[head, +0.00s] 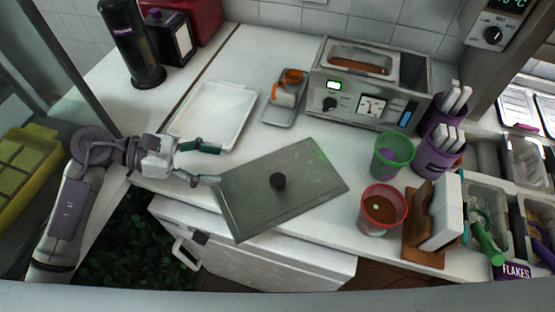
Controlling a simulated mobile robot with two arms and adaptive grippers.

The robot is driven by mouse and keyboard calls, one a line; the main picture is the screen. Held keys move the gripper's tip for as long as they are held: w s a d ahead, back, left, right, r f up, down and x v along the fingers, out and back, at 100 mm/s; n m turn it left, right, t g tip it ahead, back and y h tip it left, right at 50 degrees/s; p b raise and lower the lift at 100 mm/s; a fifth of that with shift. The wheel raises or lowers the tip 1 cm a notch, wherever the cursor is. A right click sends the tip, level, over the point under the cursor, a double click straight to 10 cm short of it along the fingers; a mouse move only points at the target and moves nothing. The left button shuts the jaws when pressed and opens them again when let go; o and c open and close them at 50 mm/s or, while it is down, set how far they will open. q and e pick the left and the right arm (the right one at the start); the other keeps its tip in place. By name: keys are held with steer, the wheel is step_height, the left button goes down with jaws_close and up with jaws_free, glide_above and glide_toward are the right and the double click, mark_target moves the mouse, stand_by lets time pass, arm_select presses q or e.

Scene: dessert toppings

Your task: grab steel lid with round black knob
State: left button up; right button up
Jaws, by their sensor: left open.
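The steel lid (305,175) is a flat grey rectangle in the middle of the head view. It lies at an angle on the white counter, and its near-left corner reaches past the counter's front edge. Its round black knob (278,181) stands up near its middle. My left gripper (217,165) is open, with its two fingers apart. In the picture its lower finger's tip is at the lid's left edge; I cannot tell whether it touches. Nothing shows between the fingers. My right gripper is not in view.
A white tray (240,94) lies behind my left gripper. A small grey tray (272,113) with an orange-topped container is behind the lid. A warmer unit (342,110) stands at the back. Green (381,165) and red (364,222) cups stand right of the lid.

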mark_target(271, 179)
arm_select(q)
steer(key=shift+s+d+f, duration=0.1)
steer(key=shift+s+d, duration=0.05)
steer(key=shift+d, duration=0.25)
steer(key=x, duration=0.2)
steer(key=p+x, duration=0.1)
steer(key=x, duration=0.1)
steer(key=s+x, duration=0.1)
steer(key=x, duration=0.1)
steer(key=shift+d+p, duration=0.15)
steer(key=shift+p, duration=0.25)
steer(key=p+x, duration=0.1)
steer(key=x, duration=0.3)
steer(key=p+x, duration=0.1)
steer(key=x, duration=0.1)
steer(key=shift+f, duration=0.3)
steer(key=shift+d+f, duration=0.1)
steer(key=shift+d, duration=0.05)
steer(key=c, duration=1)
jaws_close()
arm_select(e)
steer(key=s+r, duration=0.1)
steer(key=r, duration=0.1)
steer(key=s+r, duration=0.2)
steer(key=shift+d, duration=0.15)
